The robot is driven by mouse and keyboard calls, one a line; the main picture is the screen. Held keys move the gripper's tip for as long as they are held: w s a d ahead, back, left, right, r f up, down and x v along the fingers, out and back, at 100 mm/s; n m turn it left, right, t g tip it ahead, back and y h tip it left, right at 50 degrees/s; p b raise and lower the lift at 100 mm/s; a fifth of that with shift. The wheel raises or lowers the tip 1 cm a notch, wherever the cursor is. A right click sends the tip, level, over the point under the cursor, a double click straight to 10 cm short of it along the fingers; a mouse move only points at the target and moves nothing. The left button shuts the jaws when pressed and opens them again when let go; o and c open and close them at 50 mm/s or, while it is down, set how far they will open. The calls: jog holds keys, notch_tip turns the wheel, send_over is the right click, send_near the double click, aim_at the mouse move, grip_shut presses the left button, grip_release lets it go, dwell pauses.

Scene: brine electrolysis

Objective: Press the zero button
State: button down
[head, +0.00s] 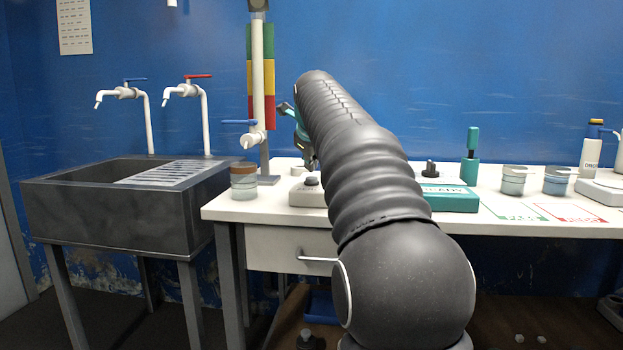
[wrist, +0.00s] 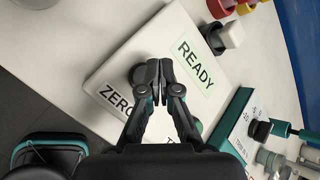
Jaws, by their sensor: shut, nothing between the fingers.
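The white device (wrist: 110,66) fills the middle of the wrist view, with a green-edged READY label (wrist: 195,67) and a ZERO label (wrist: 115,97). A dark round button (wrist: 138,76) sits just above the ZERO label, partly covered by my left finger. My gripper (wrist: 158,72) is shut and empty, its tips over the device beside this button; I cannot tell whether they touch it. Another label low in the view is mostly hidden by my fingers. In the head view the device (head: 305,197) shows at the table's left part, with my gripper (head: 309,160) above it, mostly hidden by my arm.
A lidded jar (head: 243,183) stands left of the device on the white table (head: 270,219). A teal box (head: 450,202) lies to the right, with two jars beyond it. A dark sink (head: 110,205) adjoins on the left. A pipe with a valve (head: 258,90) rises behind.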

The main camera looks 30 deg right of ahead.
aim_at(311, 178)
jog(key=shift+f, duration=0.1)
jog(key=shift+f, duration=0.35)
jog(key=shift+f+b, duration=0.55)
jog(key=shift+b, duration=0.05)
dwell(0.9)
jog(key=shift+r, duration=0.1)
jog(key=shift+r+p, duration=0.85)
jog(key=shift+p, duration=0.1)
notch_tip(311, 178, up, 5)
jog(key=p, duration=0.4)
jog(key=shift+p, duration=0.35)
dwell(0.3)
